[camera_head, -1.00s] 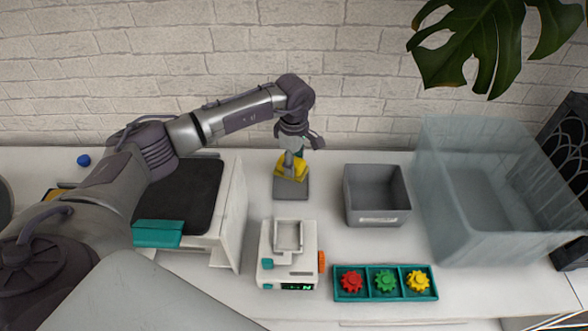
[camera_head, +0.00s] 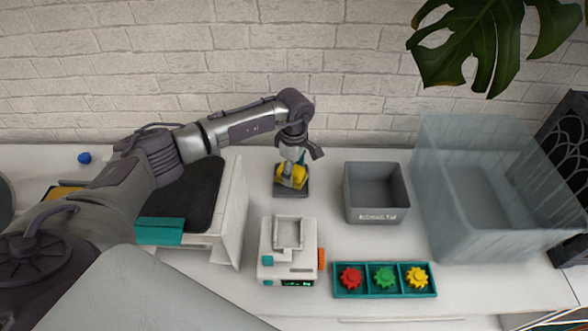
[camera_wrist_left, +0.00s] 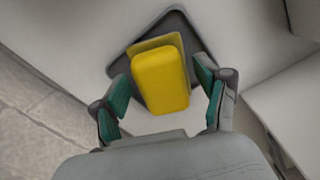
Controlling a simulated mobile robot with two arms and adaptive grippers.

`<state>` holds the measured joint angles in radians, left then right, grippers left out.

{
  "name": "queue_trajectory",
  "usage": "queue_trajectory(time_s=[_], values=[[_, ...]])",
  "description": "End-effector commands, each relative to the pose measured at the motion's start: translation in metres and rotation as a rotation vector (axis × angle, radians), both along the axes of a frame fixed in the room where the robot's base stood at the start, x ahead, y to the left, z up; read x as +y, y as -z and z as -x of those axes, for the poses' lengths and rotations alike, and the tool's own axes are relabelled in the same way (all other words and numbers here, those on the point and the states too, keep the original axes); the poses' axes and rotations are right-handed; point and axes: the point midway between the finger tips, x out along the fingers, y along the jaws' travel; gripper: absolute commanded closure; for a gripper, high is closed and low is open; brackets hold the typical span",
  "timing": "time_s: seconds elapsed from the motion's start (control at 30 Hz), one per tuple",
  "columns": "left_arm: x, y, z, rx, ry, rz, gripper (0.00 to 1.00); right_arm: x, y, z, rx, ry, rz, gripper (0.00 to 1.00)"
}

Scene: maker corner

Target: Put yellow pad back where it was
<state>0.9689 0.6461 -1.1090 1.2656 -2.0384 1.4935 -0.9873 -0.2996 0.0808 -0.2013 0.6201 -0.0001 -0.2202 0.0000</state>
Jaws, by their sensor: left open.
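The yellow pad (camera_head: 291,178) is on a small dark grey tray (camera_head: 291,193) behind the white device with the green display. In the left wrist view the yellow pad (camera_wrist_left: 160,80) lies between my left gripper's two teal-padded fingers, with a gap on each side. The dark tray (camera_wrist_left: 183,17) shows beneath and beyond it. My left gripper (camera_head: 292,165) is open, just above and around the pad, and hides part of it in the head view. My right gripper is not in view.
A grey open bin (camera_head: 376,217) stands right of the tray, with a large translucent tub (camera_head: 440,240) beyond it. The white device (camera_head: 287,270) and a teal gear tray (camera_head: 385,294) are in front. A white machine with a dark top (camera_head: 232,215) stands left.

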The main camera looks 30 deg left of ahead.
Motion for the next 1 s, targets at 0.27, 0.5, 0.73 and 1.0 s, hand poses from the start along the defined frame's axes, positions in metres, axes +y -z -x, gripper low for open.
queue_trajectory(time_s=[0.27,0.5,0.73,1.0], values=[[0.0,-0.011,-0.001,-0.004,0.001,0.001,0.26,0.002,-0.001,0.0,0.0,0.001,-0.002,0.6],[0.001,-0.06,-0.001,-0.007,0.0,0.0,0.26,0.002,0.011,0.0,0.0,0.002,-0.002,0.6],[0.0,-0.104,-0.001,-0.003,0.001,-0.001,0.26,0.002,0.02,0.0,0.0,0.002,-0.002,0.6],[0.0,-0.124,0.0,-0.001,-0.001,0.0,0.26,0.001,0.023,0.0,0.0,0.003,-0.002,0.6]])
